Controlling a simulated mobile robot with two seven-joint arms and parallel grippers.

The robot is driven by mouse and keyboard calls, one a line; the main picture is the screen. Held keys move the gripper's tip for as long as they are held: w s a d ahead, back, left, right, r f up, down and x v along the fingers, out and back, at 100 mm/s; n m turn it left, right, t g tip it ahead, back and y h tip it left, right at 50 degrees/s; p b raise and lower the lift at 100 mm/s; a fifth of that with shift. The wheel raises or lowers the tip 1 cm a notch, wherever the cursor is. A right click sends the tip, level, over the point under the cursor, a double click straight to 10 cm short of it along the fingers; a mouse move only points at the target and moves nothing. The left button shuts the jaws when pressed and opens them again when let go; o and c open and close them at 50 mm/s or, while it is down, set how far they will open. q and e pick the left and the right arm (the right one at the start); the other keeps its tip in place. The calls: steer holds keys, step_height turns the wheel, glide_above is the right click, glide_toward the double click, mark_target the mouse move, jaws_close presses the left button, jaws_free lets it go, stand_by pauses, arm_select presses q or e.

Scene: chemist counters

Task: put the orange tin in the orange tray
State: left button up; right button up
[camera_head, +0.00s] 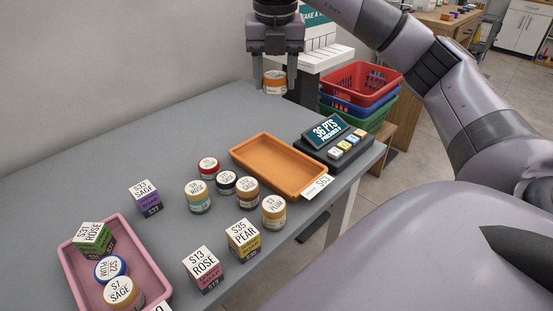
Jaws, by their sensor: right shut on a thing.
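The orange tin (274,80) is between the fingers of my right gripper (274,78), at the top middle of the head view. The gripper is shut on it and points down. The tin is above the far end of the grey counter; I cannot tell whether it touches the surface. The orange tray (247,150) lies on the counter in front of and a little right of the gripper, and it is empty. A white label stands at its near right corner. My left gripper is not in view.
A dark points display (338,142) stands right of the orange tray. Several jars, such as a red-lidded jar (208,168), and boxes stand near the tray's left side. A pink tray (72,262) holds a box and two jars. Stacked baskets (358,84) stand beyond the counter.

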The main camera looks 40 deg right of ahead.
mark_target(277, 90)
steer(key=f, duration=0.1)
steer(key=f+b, duration=0.1)
steer(key=f, duration=0.1)
steer(key=shift+s+d+f, duration=0.1)
steer(key=shift+d+f, duration=0.05)
steer(key=shift+d, duration=0.05)
step_height(277, 90, down, 12)
steer(key=shift+r+b, duration=0.25)
steer(key=shift+b, duration=0.35)
steer(key=shift+f, duration=2.55)
steer(key=shift+f+b, duration=0.2)
steer(key=shift+b, duration=0.15)
steer(key=o, duration=1)
steer(key=shift+o, duration=0.2)
steer(key=shift+r, duration=0.1)
